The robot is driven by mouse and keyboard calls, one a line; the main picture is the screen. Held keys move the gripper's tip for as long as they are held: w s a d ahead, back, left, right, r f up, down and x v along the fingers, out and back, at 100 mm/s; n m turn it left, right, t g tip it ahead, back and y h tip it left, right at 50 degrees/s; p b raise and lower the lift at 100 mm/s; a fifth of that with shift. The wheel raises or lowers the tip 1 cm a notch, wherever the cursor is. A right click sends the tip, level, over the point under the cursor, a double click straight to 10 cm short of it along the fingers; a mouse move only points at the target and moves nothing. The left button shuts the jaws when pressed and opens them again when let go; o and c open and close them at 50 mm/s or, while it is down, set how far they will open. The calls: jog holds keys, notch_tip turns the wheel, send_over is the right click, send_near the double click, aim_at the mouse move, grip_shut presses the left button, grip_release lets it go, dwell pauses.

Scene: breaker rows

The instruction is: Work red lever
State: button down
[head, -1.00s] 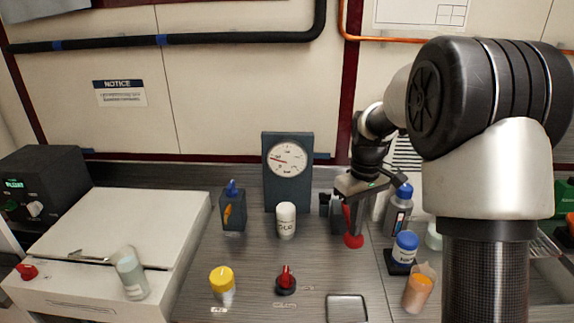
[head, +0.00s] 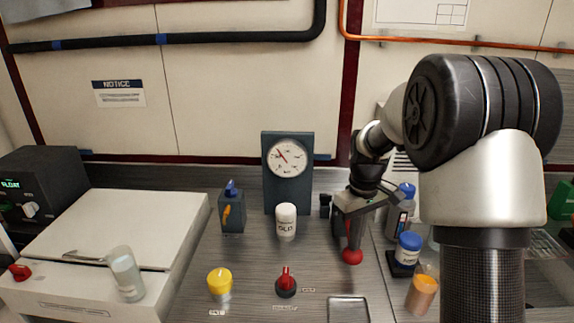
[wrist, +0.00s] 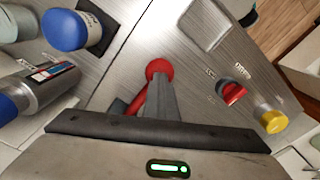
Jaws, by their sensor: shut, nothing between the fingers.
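The red lever (head: 352,256) has a round ball knob on a red stem, standing on the grey counter right of the gauge (head: 288,157). My gripper (head: 350,226) is shut and reaches down at the lever, partly hiding its stem. In the wrist view the ball (wrist: 159,67) shows just beyond my closed fingertips (wrist: 161,82), with part of the red stem beside them. The fingers hold nothing; whether they touch the lever I cannot tell. The gauge needle points to the upper left.
Blue-capped bottles (head: 408,248) crowd the right. A shallow tray (head: 348,309) lies at the front.

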jog(key=shift+w, duration=0.2)
notch_tip(320, 180, up, 8)
jog(key=p, duration=0.6)
jog(key=shift+f, duration=0.2)
jog(key=shift+s, duration=0.1)
jog(key=shift+f, duration=0.1)
dwell(0.5)
jog(key=shift+f+b, duration=2.3)
jog(key=shift+f, duration=1.45)
jog(key=shift+r, duration=0.15)
notch_tip(320, 180, up, 7)
jog(key=p, duration=0.5)
jog(key=shift+r+p, duration=0.2)
jog(key=shift+p, duration=0.2)
